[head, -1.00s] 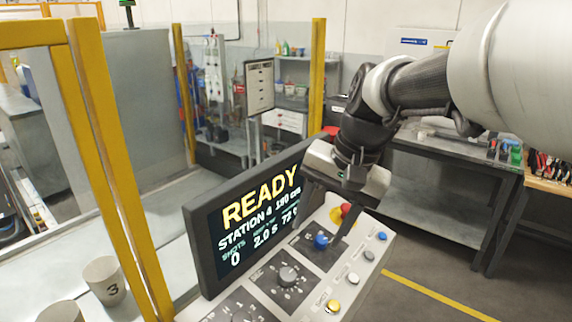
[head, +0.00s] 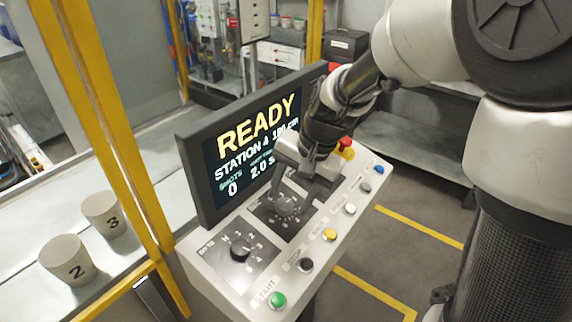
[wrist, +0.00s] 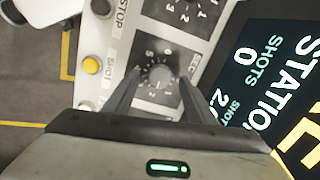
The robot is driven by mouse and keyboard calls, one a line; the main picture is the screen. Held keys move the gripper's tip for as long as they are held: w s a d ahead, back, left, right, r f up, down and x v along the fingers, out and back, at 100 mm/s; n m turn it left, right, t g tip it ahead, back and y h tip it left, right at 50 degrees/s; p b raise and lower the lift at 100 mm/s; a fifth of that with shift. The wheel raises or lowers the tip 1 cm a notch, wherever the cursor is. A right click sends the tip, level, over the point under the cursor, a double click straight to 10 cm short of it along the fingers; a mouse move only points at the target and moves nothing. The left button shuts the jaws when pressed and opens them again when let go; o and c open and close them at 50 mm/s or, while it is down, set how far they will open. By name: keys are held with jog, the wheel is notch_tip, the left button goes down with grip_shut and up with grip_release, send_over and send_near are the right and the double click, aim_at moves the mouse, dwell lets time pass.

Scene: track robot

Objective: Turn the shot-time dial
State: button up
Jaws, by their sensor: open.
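The dial also shows in the wrist view (wrist: 160,75). My gripper (head: 284,196) is open and points down at this dial. In the wrist view my gripper (wrist: 160,78) has one finger on each side of the dial; I cannot tell whether they touch it.
A black dial (head: 240,249) sits nearer on the panel. Along the front edge are a green button (head: 278,300), a black button (head: 306,265), a yellow button (head: 330,235) and several others. A red stop knob (head: 346,143) is beyond my gripper. Two numbered cups (head: 68,260) stand left, behind yellow posts.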

aim_at(284, 206)
jog(key=shift+x, duration=1.05)
jog(key=c, duration=1)
jog(key=shift+c, duration=0.2)
